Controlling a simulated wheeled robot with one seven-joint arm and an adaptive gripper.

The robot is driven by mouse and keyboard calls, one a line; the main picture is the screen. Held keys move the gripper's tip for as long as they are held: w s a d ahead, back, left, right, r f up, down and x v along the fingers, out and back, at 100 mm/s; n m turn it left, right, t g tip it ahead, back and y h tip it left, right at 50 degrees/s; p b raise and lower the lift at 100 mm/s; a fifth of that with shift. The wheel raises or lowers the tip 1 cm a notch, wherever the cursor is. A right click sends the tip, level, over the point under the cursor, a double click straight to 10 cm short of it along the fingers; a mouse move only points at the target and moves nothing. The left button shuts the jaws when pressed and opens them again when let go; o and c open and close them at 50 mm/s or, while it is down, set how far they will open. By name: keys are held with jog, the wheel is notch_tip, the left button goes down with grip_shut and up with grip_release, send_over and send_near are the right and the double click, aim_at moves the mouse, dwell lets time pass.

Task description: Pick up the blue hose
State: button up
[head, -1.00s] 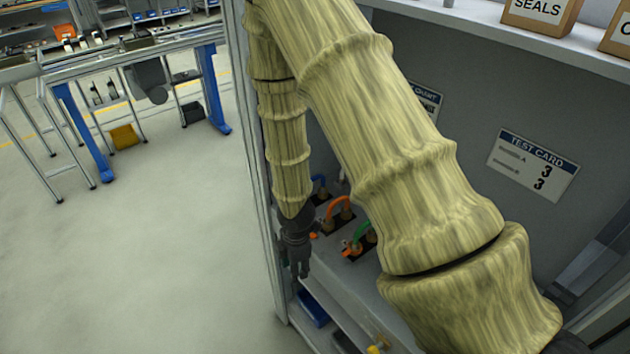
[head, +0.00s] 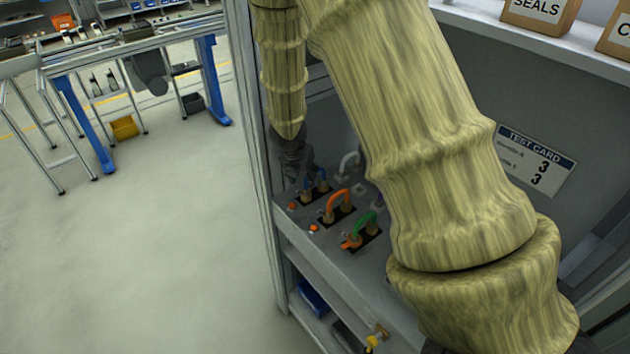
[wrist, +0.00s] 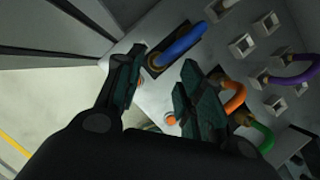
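The blue hose (wrist: 182,46) is a short arched tube with brass-coloured ends on a dark plate. In the wrist view it lies just beyond my gripper (wrist: 162,78), above the gap between the fingertips. The fingers are spread apart with nothing between them. In the head view the blue hose (head: 321,180) stands at the back left of the grey bench top, partly hidden by my gripper (head: 300,170). My gripper is above and beside it there; whether they touch is not clear.
An orange hose (head: 338,202) and a green hose (head: 365,223) stand close by in a row. A white hose (head: 349,163) is behind. A purple hose (wrist: 295,76) shows at right in the wrist view. An orange button (wrist: 170,120) lies below the fingers. A metal post (head: 255,170) edges the left.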

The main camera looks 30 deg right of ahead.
aim_at(305, 182)
jog(key=shift+b+x, duration=1)
jog(key=shift+x, duration=2.35)
jog(key=shift+s, duration=0.1)
grip_shut()
